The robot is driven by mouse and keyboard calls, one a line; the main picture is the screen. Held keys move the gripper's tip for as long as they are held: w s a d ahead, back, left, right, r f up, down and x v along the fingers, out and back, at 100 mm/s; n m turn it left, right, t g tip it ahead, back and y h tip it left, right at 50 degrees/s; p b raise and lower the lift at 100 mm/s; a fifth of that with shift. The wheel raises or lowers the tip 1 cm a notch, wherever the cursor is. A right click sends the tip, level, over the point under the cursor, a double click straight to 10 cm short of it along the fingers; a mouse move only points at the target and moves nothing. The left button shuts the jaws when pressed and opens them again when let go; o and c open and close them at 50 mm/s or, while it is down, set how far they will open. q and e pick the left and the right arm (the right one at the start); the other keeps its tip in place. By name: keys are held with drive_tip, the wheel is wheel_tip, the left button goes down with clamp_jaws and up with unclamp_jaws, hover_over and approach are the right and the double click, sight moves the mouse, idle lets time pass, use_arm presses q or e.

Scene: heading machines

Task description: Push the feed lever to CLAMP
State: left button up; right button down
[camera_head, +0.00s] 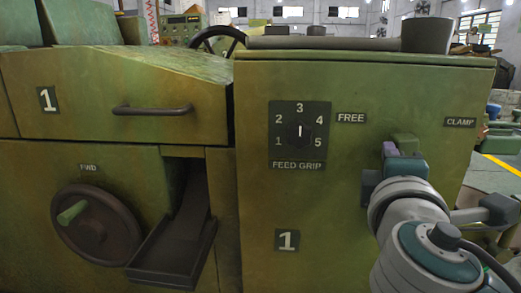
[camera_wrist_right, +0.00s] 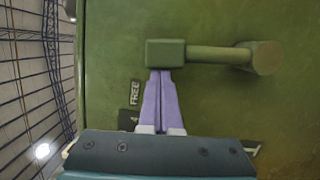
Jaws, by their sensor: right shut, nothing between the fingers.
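The feed lever's green grip block (camera_head: 405,142) shows in the head view between the FREE label (camera_head: 351,118) at left and the CLAMP label (camera_head: 460,122) at right. In the right wrist view the lever (camera_wrist_right: 215,54) shows its block, rod and round hub. My right gripper (camera_head: 390,150) is shut and empty, just left of the block in the head view. Its purple fingertips (camera_wrist_right: 160,74) meet the block's edge in the wrist view; I cannot tell whether they press on it. In the head view my right arm hides the rod and hub. My left gripper is not in view.
A FEED GRIP dial (camera_head: 299,135) sits on the cabinet's front (camera_head: 330,210), left of the lever. Further left are a drawer with a handle (camera_head: 152,110), a handwheel (camera_head: 97,225) and a dark chute (camera_head: 178,240). The panel right of the block is clear.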

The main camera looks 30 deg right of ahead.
drive_tip(key=s+d+m+y+p, duration=0.1)
drive_tip(key=s+d+m+p, duration=0.1)
drive_tip(key=s+d+m, duration=0.2)
drive_tip(key=d+m, duration=0.2)
drive_tip(key=d, duration=0.2)
drive_tip(key=shift+s+m+g+y, duration=0.3)
drive_tip(key=shift+m+y, duration=0.1)
drive_tip(key=shift+r, duration=0.15)
